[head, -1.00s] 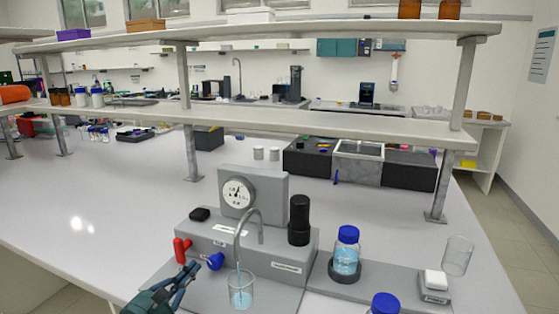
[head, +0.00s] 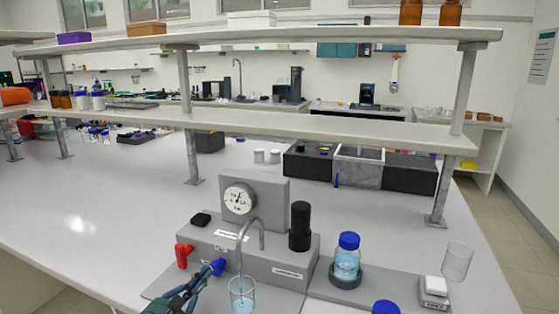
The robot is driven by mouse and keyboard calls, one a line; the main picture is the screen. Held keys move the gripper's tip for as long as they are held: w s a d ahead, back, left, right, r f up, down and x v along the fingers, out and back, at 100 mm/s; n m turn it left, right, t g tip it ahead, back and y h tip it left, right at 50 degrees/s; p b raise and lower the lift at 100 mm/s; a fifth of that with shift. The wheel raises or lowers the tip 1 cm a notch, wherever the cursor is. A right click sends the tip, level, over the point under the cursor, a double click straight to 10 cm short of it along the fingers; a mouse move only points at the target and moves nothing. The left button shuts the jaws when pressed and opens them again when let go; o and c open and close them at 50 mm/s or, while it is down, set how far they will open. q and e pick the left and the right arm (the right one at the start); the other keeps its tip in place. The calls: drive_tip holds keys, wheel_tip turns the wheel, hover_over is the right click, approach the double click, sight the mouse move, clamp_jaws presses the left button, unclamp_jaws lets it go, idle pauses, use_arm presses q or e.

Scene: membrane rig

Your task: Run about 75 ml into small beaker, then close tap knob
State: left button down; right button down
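The small beaker (head: 242,294) stands under the curved metal spout (head: 243,245) of the grey rig and holds pale blue liquid. A thin bluish stream seems to run from the spout into it. The beaker's base is near the picture's bottom edge, and I cannot read its level. The blue tap knob (head: 217,267) sits on the rig's front, left of the spout. My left gripper (head: 203,279) is at the knob's lower left, its fingertips close to it. Whether they touch or grip it is unclear. My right gripper is not in view.
A red handle (head: 183,256) sits left of the knob. The rig (head: 270,262) carries a round gauge (head: 239,199) and a black cylinder (head: 300,226). A blue-capped bottle (head: 347,257), a small scale (head: 434,290) and an empty glass beaker (head: 456,262) stand right. The bench left is clear.

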sight(218, 266)
use_arm(q)
drive_tip(key=x, duration=0.3)
drive_tip(key=shift+w+d, duration=0.15)
drive_tip(key=shift+w, duration=0.2)
drive_tip(key=shift+r, duration=0.2)
drive_tip(key=shift+r, duration=0.15)
drive_tip(key=shift+b, duration=0.3)
